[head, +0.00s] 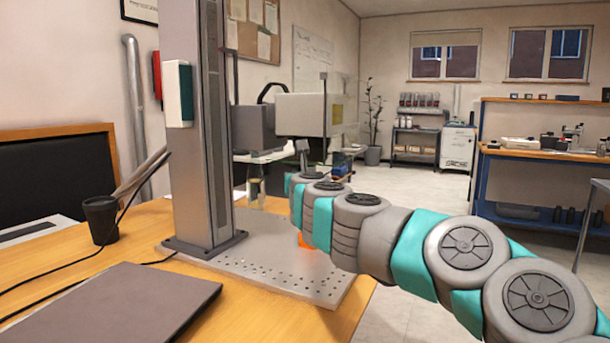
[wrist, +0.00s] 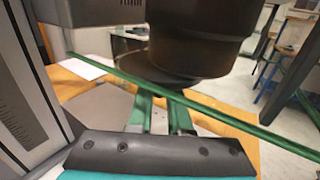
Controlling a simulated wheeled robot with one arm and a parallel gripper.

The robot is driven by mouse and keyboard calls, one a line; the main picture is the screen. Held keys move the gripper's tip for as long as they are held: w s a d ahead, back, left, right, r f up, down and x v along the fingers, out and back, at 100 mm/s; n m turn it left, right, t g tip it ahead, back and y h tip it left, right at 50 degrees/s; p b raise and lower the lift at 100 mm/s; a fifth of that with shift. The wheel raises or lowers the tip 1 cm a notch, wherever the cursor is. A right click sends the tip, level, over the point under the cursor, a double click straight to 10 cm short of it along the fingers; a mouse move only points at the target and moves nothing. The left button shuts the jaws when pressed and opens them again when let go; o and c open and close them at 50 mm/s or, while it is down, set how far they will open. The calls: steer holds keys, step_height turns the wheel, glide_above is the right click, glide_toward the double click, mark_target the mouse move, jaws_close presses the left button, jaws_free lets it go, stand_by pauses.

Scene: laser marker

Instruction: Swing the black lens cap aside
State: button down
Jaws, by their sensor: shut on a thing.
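The black lens cap (wrist: 172,88) is a flat dark disc in the wrist view. It lies just under the lower end of a wide black lens barrel (wrist: 200,35) and juts out past it to the left and toward me. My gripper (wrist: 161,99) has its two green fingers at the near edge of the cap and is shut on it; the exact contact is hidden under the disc. In the head view my grey and teal arm reaches in from the right, and its end hides the fingers and the cap.
A tall grey column (head: 200,120) stands on a perforated metal plate (head: 285,275) on the wooden table. A thin green bar (wrist: 225,115) crosses the wrist view above my fingers. A closed laptop (head: 110,305) and a black cup (head: 101,220) are at the left.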

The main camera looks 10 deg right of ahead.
steer(key=shift+w+a+m+g+h+p, duration=0.55)
steer(key=shift+m+g+h, duration=0.5)
steer(key=shift+m+h, duration=0.75)
steer(key=shift+w+a+m+g+h+p, duration=0.5)
steer(key=shift+m+g+h, duration=0.6)
steer(key=shift+h, duration=1.25)
steer(key=shift+w+a+m+g+h+p, duration=0.55)
steer(key=shift+m+g+h, duration=0.4)
steer(key=shift+m+h, duration=0.9)
steer(key=shift+a+f+h, duration=0.1)
steer(key=shift+a+h, duration=0.05)
steer(key=shift+h, duration=0.15)
steer(key=c, duration=0.8)
jaws_free()
steer(key=shift+c, duration=0.2)
steer(key=shift+s+a, duration=0.15)
